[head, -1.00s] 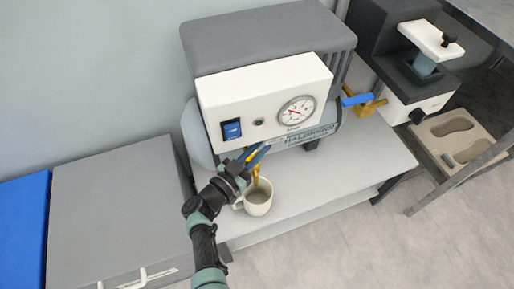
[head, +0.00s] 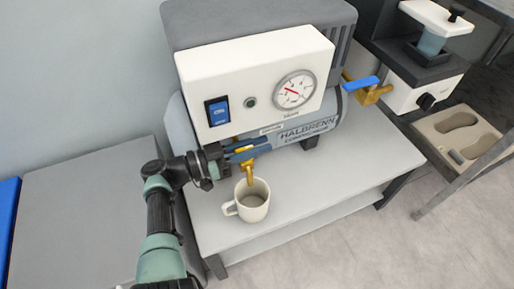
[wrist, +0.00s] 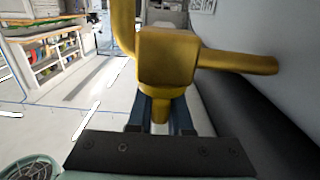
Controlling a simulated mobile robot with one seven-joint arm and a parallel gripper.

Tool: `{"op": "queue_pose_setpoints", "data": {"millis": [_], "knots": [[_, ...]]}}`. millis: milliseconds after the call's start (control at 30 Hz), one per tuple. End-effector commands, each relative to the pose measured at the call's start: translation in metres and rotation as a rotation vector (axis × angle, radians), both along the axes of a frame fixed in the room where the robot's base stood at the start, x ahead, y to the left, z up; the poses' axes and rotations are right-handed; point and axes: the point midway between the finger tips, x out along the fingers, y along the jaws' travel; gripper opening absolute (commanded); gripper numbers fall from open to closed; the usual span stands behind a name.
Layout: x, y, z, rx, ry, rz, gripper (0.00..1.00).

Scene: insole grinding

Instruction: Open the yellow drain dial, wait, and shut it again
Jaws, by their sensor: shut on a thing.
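The yellow drain dial (wrist: 168,60) fills the middle of the wrist view, with a bar to the right and a pipe curving up on the left. My gripper (head: 243,150) is at the drain under the compressor's white panel, reaching in from the left. It is shut on the dial, whose lower stem sits between the blue fingers (wrist: 160,112). In the head view the fingers partly hide the dial. The brass spout (head: 250,176) points down over a white mug (head: 251,200) on the bench.
The compressor tank (head: 330,118) is just behind the gripper. Its white panel (head: 255,75) with a gauge and blue switch is above. A blue-handled valve (head: 362,84) is at the right. A grey cabinet (head: 85,215) stands at the left.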

Motion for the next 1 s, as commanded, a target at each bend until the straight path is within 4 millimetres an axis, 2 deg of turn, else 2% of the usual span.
{"op": "queue_pose_setpoints", "data": {"millis": [367,400,533,567,867,1000], "knots": [[0.0,0.001,0.003,0.0,-0.003,-0.004,0.0],[0.0,0.001,0.003,0.0,-0.003,-0.004,0.21],[0.0,0.001,0.002,0.0,-0.002,-0.005,0.45],[0.0,0.001,0.002,0.001,-0.002,-0.005,0.47],[-0.001,0.002,0.001,0.001,-0.001,-0.004,0.47],[-0.004,0.015,0.0,0.001,-0.001,-0.001,0.47]]}}
